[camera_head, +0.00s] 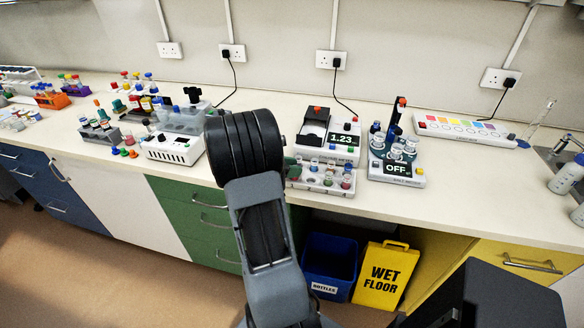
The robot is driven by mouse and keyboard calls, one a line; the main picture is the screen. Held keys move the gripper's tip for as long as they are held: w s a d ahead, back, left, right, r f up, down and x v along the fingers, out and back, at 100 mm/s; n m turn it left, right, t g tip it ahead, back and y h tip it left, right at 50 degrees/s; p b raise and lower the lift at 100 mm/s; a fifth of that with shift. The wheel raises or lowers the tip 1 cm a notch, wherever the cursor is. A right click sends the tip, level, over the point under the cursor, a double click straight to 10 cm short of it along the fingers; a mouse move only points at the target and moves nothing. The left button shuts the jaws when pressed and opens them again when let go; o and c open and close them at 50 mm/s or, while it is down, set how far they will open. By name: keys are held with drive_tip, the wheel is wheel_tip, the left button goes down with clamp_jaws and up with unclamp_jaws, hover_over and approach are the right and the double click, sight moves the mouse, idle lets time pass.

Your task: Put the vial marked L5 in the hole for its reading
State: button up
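My arm rises in the middle of the head view and its end is turned away; my gripper's fingers are not visible. A white rack (322,187) with several small vials with coloured contents stands at the bench's front edge, partly behind my arm. No vial label is legible, so I cannot tell which is L5. Behind it is a white instrument (343,155) with a black part and a display reading 1.23. To the right, a long white strip (506,143) carries a row of colour patches with a row of round holes below them.
A device with clear vessels and a display reading OFF (397,168) stands right of the rack. A white box (172,150) and several racks crowd the left bench. Below are a blue bin (328,270) and a yellow WET FLOOR sign (380,275). The right front bench is clear.

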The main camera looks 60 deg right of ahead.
drive_tip(key=o, duration=0.3)
drive_tip(key=v, duration=1.2)
drive_tip(key=s+a+m+t+y, duration=0.2)
drive_tip(key=a+m+t+y, duration=0.3)
drive_tip(key=a, duration=1)
drive_tip(key=s+a+m+t+y, duration=0.2)
drive_tip(key=a+m+t+y, duration=0.3)
drive_tip(key=a, duration=1)
drive_tip(key=shift+m+t+y, duration=0.3)
drive_tip(key=shift+t+y, duration=0.2)
drive_tip(key=shift+t, duration=0.3)
drive_tip(key=shift+s, duration=0.1)
drive_tip(key=shift+d+r+p, duration=0.1)
drive_tip(key=shift+r+p, duration=0.2)
drive_tip(key=shift+r, duration=0.35)
drive_tip(key=shift+f, duration=0.15)
